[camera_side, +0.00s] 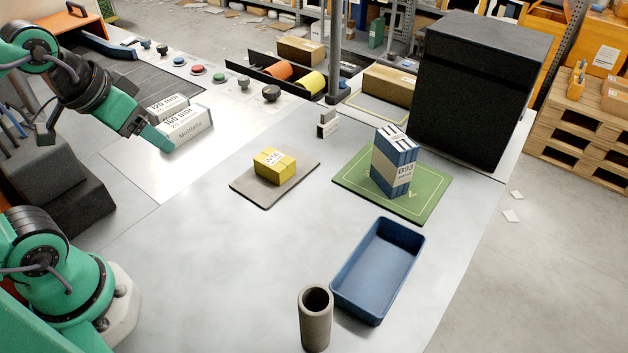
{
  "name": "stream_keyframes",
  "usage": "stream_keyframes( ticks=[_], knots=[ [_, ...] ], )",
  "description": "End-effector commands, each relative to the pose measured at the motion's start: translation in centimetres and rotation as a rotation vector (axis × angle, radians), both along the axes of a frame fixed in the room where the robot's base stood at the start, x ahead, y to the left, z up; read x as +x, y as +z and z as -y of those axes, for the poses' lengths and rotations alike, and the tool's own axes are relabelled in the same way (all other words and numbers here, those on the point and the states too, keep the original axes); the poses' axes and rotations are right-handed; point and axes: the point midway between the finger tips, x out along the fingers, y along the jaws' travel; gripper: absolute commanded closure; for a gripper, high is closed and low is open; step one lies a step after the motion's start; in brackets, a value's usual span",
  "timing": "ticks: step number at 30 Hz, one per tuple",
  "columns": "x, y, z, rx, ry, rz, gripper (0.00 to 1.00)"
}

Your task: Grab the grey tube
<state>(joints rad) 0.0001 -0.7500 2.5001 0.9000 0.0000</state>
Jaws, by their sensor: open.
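The grey tube (316,320) stands upright at the front of the table, its dark hollow top facing up. A small gap or light contact separates it from the blue tray at its right; I cannot tell which. My gripper (160,140) is at the left, far up and left of the tube, close to the white labelled boxes (187,128). It is open, and I see nothing held in it. One finger shows clearly; the other is hard to make out.
An empty blue tray (341,284) lies right of the tube. A yellow block (275,166) rests on a grey mat (243,187). A blue striped box (395,161) stands on a green mat (432,199). A tall black cabinet (474,100) stands behind. The table's front middle is clear.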

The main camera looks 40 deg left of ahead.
Motion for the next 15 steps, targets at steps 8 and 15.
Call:
stream_keyframes(
  ticks=[8,15],
  knots=[
    [0.0,0.0,0.0,0.0,0.0,0.0,0.3],
    [0.7,0.1,1.0,-0.012,-0.02,-0.022,0.3]
  ],
)
